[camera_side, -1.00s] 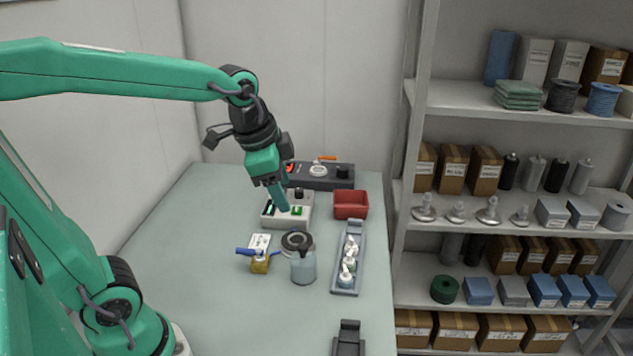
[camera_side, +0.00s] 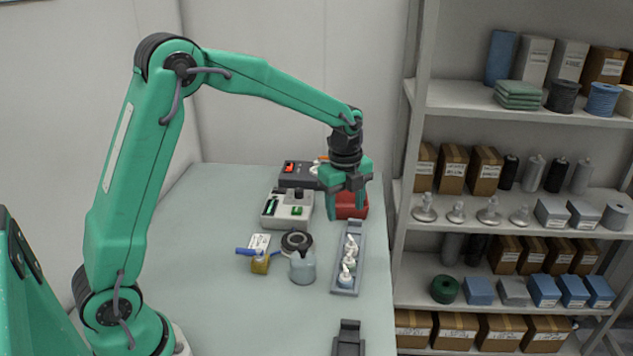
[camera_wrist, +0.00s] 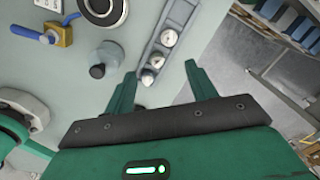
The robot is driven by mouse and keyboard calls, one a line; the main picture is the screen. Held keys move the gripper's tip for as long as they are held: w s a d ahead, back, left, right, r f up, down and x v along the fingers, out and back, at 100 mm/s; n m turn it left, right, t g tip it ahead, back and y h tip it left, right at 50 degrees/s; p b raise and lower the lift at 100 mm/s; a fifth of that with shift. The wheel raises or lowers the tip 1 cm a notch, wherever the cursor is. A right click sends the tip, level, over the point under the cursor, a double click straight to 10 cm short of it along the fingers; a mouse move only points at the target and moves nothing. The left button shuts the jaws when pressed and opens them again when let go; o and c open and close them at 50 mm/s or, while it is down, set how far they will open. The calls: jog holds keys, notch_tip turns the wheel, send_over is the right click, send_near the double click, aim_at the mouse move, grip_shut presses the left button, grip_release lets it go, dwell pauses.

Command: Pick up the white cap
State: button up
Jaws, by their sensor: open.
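Several small white caps stand in a row in a narrow grey tray (camera_side: 344,291): a far cap (camera_side: 351,243), a middle cap (camera_side: 349,258) and a near cap (camera_side: 346,274). In the wrist view they are a top cap (camera_wrist: 168,37), a middle cap (camera_wrist: 157,60) and a bottom cap (camera_wrist: 148,77). My gripper (camera_side: 348,208) is open and empty, pointing down above the table beyond the tray's far end. In the wrist view my gripper (camera_wrist: 160,68) has its two fingers spread, with the lower caps showing between the tips.
A translucent jar (camera_side: 303,268) stands left of the tray, with a dark round part (camera_side: 297,241) behind it. A brass block with a blue handle (camera_side: 259,263) lies further left. A red bin (camera_side: 346,212) is partly hidden behind my gripper. The front left table is clear.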

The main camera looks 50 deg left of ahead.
aim_at(352, 239)
jog(key=w+f+m, duration=0.1)
jog(key=f+m, duration=0.1)
jog(key=f, duration=0.1)
jog(key=w+f, duration=0.1)
jog(key=shift+w+f+m+g, duration=0.3)
jog(key=shift+w+m, duration=0.05)
jog(key=shift+m, duration=0.05)
jog(key=shift+f, duration=0.1)
jog(key=shift+f, duration=1.2)
jog(key=shift+f, duration=0.1)
jog(key=shift+w+f, duration=0.1)
jog(key=shift+f, duration=2.4)
jog(key=shift+c, duration=0.3)
jog(key=c, duration=0.8)
